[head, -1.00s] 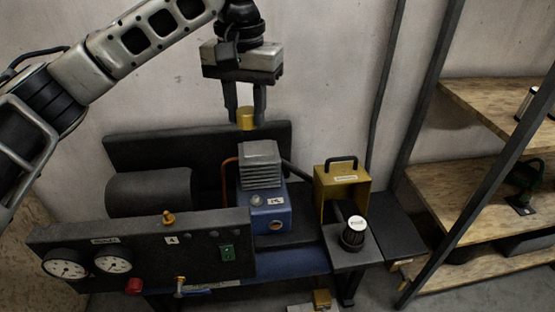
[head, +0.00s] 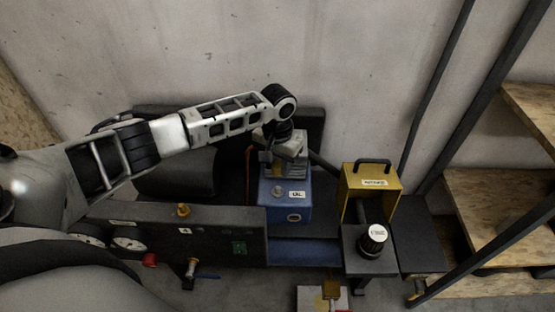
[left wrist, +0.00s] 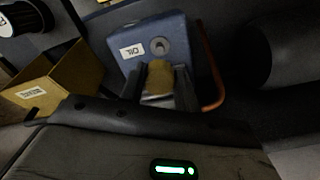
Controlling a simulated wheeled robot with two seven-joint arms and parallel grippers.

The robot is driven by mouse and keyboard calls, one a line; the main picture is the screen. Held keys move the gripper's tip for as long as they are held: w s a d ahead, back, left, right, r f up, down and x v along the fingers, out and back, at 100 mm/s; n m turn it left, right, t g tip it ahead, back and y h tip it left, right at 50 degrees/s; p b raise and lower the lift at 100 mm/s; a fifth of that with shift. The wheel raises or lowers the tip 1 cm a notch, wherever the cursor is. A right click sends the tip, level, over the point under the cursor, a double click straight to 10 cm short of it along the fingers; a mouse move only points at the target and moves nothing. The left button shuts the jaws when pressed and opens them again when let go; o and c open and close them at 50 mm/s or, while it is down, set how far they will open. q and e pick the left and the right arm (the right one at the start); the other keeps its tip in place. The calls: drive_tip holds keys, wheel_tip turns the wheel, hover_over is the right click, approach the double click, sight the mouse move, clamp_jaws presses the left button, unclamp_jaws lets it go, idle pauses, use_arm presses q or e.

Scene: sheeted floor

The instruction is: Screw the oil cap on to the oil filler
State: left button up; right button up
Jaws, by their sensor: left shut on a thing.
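My left gripper (head: 270,166) is low over the blue pump housing (head: 285,212), beside its grey finned block. In the left wrist view its two fingers (left wrist: 159,88) are shut on the brass-yellow oil cap (left wrist: 159,76). The oil filler (left wrist: 160,46) is a grey round fitting with a dark centre on the blue housing, next to a white OIL label (left wrist: 132,51). It also shows in the head view (head: 277,190). In the wrist picture the cap appears just below the filler; I cannot tell the gap in depth. In the head view the cap is not clearly visible. My right gripper is out of view.
A yellow box (head: 371,190) with a black handle and a white-topped black cap (head: 373,234) stand right of the pump. A black gauge panel (head: 215,238) with a brass valve is in front. A copper pipe (left wrist: 212,70) curves beside the housing. Wooden shelves (head: 490,190) are at right.

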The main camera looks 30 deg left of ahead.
sight(277, 189)
use_arm(q)
drive_tip(key=shift+f, duration=0.1)
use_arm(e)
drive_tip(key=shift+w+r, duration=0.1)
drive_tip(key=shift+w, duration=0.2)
